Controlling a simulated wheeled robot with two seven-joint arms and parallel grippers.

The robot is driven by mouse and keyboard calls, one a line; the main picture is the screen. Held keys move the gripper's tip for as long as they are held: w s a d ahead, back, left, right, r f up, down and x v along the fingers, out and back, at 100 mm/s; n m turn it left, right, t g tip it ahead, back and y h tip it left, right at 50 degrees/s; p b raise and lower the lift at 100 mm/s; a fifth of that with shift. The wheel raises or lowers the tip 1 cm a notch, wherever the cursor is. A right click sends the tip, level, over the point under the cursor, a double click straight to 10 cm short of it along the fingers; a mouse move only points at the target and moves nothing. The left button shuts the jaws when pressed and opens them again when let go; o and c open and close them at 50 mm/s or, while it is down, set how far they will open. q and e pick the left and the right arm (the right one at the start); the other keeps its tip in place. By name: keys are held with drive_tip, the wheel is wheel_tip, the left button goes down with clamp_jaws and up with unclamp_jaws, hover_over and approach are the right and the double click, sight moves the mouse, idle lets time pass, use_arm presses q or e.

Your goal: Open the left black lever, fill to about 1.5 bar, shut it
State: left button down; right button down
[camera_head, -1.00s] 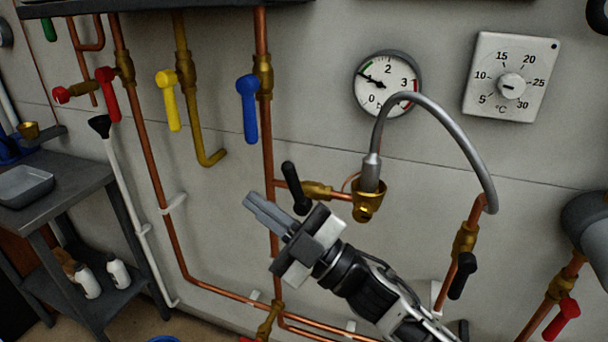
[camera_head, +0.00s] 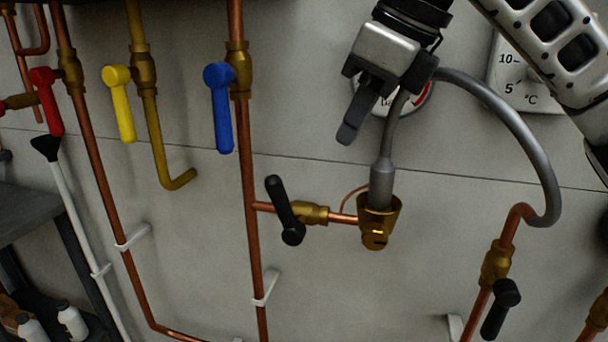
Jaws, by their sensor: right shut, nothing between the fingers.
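The left black lever (camera_head: 285,210) sits on a brass valve (camera_head: 313,214) on a short horizontal copper pipe. It stands across that pipe, near upright, its top tilted left. A second black lever (camera_head: 501,309) hangs at the lower right on another valve, along its pipe. A grey hose (camera_head: 512,112) loops between the two valves. My right gripper (camera_head: 350,128) is shut and empty, above and right of the left black lever and apart from it. It covers most of the pressure gauge (camera_head: 423,98), so the needle is hidden. My left gripper is not in view.
Blue (camera_head: 221,108), yellow (camera_head: 119,104) and red (camera_head: 47,101) levers hang on valves to the left. A white thermostat dial (camera_head: 512,78) is partly behind my arm. A dark shelf (camera_head: 28,216) stands at the left.

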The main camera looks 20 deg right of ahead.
sight(270, 182)
drive_tip(key=x, duration=0.4)
drive_tip(key=w+a+x, duration=0.1)
drive_tip(key=x, duration=0.3)
drive_tip(key=r+x, duration=0.1)
drive_tip(key=x, duration=0.2)
drive_tip(key=shift+w+a+f+p, duration=0.35)
drive_tip(key=shift+a+f, duration=0.05)
drive_tip(key=shift+a, duration=0.1)
drive_tip(key=shift+w+a+f, duration=0.2)
drive_tip(key=shift+w+a, duration=0.05)
drive_tip(key=shift+w, duration=0.05)
drive_tip(key=shift+w+a+f+b, duration=0.15)
drive_tip(key=shift+a+b, duration=0.1)
drive_tip(key=shift+b, duration=0.1)
drive_tip(key=w+a+b, duration=0.2)
drive_tip(key=a, duration=0.1)
drive_tip(key=shift+f, duration=0.15)
drive_tip(key=shift+d, duration=0.1)
drive_tip(key=v, duration=1.6)
drive_tip(key=shift+p, duration=0.4)
